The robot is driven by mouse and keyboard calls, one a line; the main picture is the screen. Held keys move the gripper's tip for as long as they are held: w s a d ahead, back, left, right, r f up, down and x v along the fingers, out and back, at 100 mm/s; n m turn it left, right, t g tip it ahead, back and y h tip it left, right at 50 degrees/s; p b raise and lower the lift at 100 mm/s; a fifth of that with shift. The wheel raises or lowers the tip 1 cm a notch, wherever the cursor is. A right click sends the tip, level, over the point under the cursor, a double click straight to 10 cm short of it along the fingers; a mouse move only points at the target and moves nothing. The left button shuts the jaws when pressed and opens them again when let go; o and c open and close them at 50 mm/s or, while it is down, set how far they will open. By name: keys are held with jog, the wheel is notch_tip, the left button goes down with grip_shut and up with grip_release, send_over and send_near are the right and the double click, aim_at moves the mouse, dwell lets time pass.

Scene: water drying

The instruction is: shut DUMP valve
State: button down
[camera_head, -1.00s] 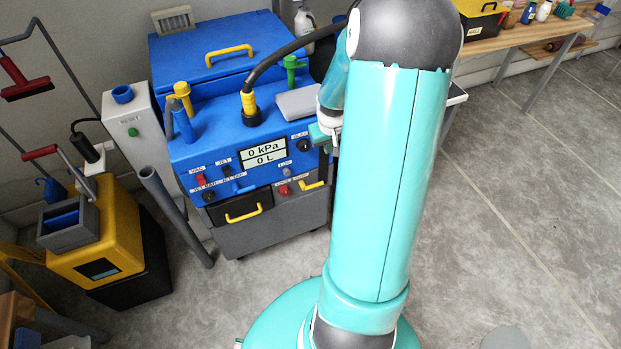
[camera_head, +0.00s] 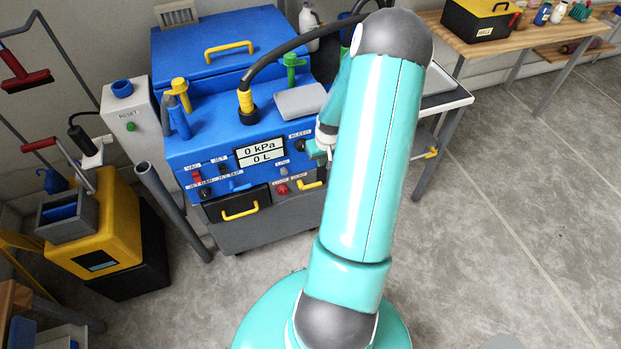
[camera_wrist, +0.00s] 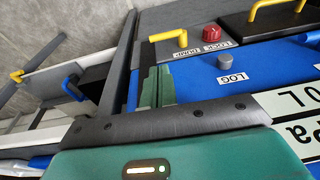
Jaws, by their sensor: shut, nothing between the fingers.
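The DUMP valve is a yellow handle (camera_head: 311,185) at the lower right of the blue machine's front panel. In the wrist view, the yellow handle (camera_wrist: 168,36) stands by its DUMP label, with one bent end reaching out. My gripper (camera_wrist: 157,84) is shut and empty, its green fingers just below the handle in that picture. I cannot tell whether they touch it. In the head view my gripper (camera_head: 318,150) is at the panel's right edge, above the handle, partly hidden by my arm.
A red LOCK knob (camera_wrist: 212,33) and a grey LOG button (camera_wrist: 225,62) sit close to the handle. A drawer with a yellow handle (camera_head: 240,212) is to the left. A side table (camera_head: 447,104) stands right of the machine. The floor on the right is clear.

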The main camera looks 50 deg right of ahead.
aim_at(316, 184)
jog(key=shift+f, duration=0.2)
jog(key=shift+s+f, duration=0.1)
jog(key=w+f, duration=0.1)
jog(key=f, duration=0.8)
jog(key=w+d+f, duration=0.1)
jog(key=f, duration=0.3)
jog(key=shift+w+f, duration=0.25)
jog(key=shift+w, duration=0.1)
